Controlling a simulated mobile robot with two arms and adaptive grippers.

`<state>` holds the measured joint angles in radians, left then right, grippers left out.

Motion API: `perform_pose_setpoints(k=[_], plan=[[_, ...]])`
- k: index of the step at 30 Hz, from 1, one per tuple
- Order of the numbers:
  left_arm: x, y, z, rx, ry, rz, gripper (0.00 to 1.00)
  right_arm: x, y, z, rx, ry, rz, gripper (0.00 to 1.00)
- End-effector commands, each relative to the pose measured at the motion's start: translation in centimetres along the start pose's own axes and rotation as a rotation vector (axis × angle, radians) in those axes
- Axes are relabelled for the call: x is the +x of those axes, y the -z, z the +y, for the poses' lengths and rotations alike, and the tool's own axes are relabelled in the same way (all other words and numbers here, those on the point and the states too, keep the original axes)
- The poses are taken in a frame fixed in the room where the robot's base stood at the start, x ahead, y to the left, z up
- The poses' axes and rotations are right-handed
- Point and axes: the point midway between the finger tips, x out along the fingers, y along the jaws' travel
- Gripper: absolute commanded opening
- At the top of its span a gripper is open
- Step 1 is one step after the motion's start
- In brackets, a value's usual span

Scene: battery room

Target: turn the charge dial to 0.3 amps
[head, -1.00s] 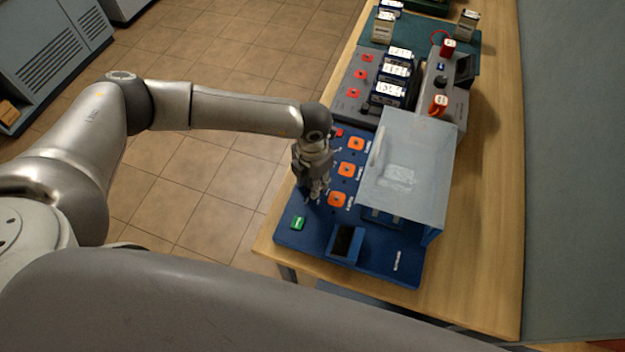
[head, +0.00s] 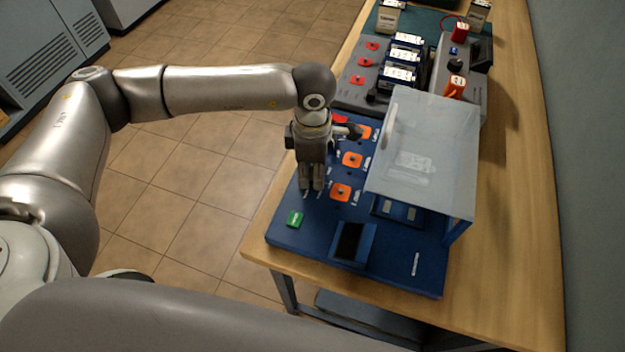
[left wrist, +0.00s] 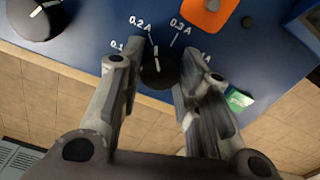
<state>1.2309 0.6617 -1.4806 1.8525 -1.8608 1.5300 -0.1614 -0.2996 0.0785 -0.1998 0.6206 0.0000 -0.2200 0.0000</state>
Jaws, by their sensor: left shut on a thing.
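The charge dial is a black round knob (left wrist: 158,72) on the blue panel (left wrist: 110,20). In the left wrist view it sits between the fingers of my left gripper (left wrist: 160,66), which is shut on it. White labels 0.1, 0.2 A and 0.3 A fan around its far side, and another label at the right is partly covered. The dial's white mark seems to point up, nearer the 0.2 A tick than 0.3 A. In the head view my left gripper (head: 312,188) points down at the left part of the blue station (head: 290,242) and hides the dial. My right gripper is not in view.
A clear-lidded cover (head: 425,140) stands right of orange squares (head: 341,192) on the panel. A green button (head: 295,219) and dark screen (head: 349,240) are near the front. Another black knob (left wrist: 35,18) shows at upper left in the wrist view. Batteries (head: 400,76) stand behind.

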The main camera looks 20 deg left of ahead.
Motion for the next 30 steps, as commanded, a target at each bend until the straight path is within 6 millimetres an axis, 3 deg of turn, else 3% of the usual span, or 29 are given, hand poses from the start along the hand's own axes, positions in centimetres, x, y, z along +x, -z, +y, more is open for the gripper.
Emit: perform_pose_setpoints(k=[1, 3, 15, 30], plan=[[0.7, -0.1, 0.2, 0.044, -0.007, -0.003, 0.08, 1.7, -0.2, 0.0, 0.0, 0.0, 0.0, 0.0], [0.7, 0.0, 0.2, 0.111, -0.006, -0.003, 0.08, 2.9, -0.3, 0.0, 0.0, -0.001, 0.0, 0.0], [0.4, -0.1, 0.1, 0.451, -0.006, -0.002, 0.08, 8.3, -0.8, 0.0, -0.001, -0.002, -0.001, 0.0], [-0.1, -0.1, 0.1, 0.642, -0.004, -0.001, 0.08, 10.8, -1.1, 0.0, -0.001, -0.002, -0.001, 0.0]])
